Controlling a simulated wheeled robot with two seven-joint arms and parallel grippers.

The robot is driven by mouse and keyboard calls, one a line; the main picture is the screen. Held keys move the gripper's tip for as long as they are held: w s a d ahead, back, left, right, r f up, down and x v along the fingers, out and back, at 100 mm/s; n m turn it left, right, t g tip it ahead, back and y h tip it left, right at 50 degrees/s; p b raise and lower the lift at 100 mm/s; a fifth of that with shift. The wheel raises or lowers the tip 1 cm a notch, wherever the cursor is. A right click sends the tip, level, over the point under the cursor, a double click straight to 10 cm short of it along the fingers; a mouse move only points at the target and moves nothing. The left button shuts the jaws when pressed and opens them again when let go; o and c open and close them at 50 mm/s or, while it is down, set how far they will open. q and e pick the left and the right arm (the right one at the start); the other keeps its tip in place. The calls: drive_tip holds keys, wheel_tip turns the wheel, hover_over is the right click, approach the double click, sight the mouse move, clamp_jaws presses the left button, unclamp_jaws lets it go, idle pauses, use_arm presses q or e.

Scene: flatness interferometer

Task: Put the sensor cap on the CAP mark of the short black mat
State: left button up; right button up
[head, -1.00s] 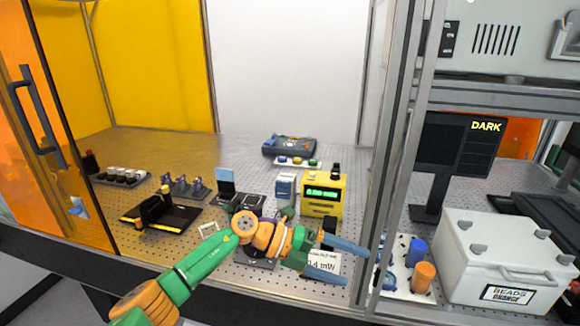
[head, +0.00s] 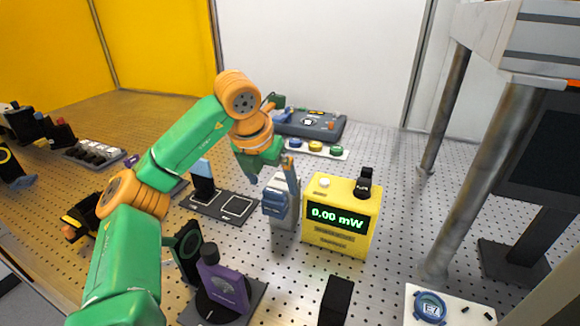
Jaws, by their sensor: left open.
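The short black mat (head: 212,212) lies on the perforated bench with white square outlines; the CAP lettering is too small to read. My left gripper (head: 270,178) points down at this block, open, fingers apart. I cannot tell whether it touches the piece. My right gripper is out of view.
A yellow meter (head: 340,228) reading 0.00 mW stands close right of the block. A purple mount (head: 222,283) and a black block (head: 336,300) stand in front. A blue-grey device (head: 310,124) and a white strip with coloured knobs (head: 315,147) lie behind.

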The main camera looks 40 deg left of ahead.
sight(272, 197)
use_arm(q)
drive_tip(key=shift+w+a+f, duration=0.2)
drive_tip(key=shift+a, duration=0.1)
drive_tip(key=f, duration=0.3)
drive_tip(key=shift+s+d+p, duration=0.15)
drive_tip(key=shift+s+p, duration=0.2)
drive_tip(key=shift+x, duration=1.1)
drive_tip(key=shift+w+f, duration=0.25)
drive_tip(key=shift+w, duration=0.2)
drive_tip(key=shift+s+r, duration=0.15)
drive_tip(key=shift+s, duration=0.05)
drive_tip(key=c, duration=1.4)
drive_tip(key=shift+r+p, duration=2.95)
drive_tip(key=shift+r, duration=0.2)
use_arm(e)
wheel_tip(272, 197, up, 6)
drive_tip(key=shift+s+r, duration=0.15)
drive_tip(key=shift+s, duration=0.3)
use_arm(q)
drive_tip(key=shift+f, duration=0.1)
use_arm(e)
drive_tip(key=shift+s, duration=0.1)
